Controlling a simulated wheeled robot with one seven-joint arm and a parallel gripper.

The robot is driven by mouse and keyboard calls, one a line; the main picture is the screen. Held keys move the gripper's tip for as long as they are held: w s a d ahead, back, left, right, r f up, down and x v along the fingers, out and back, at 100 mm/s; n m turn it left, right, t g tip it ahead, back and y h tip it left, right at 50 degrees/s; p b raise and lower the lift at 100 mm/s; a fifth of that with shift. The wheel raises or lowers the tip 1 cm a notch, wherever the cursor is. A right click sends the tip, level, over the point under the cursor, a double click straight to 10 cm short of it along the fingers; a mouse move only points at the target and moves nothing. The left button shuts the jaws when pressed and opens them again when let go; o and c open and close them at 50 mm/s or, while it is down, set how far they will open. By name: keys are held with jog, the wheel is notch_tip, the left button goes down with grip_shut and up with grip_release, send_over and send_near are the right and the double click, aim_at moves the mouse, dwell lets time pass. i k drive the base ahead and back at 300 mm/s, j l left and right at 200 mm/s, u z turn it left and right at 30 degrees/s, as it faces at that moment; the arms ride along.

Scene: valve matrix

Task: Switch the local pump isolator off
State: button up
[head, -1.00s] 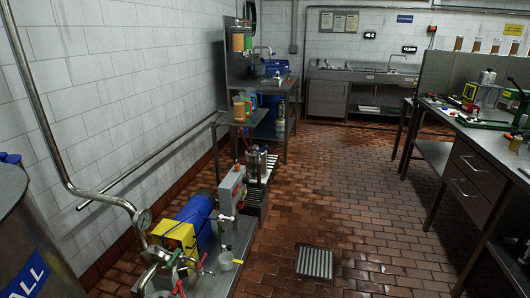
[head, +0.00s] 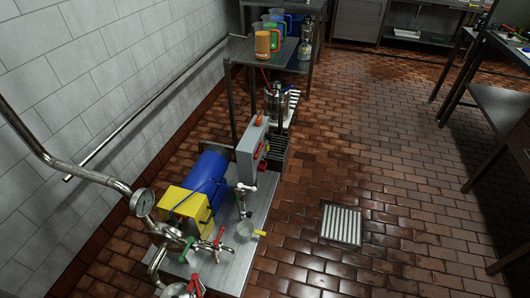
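The pump skid is at lower left in the head view, with a blue motor (head: 207,178) and a yellow box (head: 186,203) on a metal base plate (head: 232,262). A grey upright box (head: 249,150), which looks like the local pump isolator, stands at the skid's far right end. The box's face is seen at a steep angle, so I cannot tell the switch position. My gripper is not in view.
A pressure gauge (head: 143,202) and pipework with red and green valve handles fill the skid's near end. A metal table (head: 268,58) with coloured jugs stands behind. A floor drain grate (head: 341,224) lies right of the skid. The tiled floor around it is clear.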

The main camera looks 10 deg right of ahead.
aim_at(259, 149)
jog(key=i+l+u, duration=0.1)
jog(key=i+l, duration=0.5)
jog(key=i+l+u, duration=0.1)
jog(key=i+l, duration=0.55)
jog(key=i+l+u, duration=0.1)
jog(key=i+l, duration=0.45)
jog(key=l, duration=0.2)
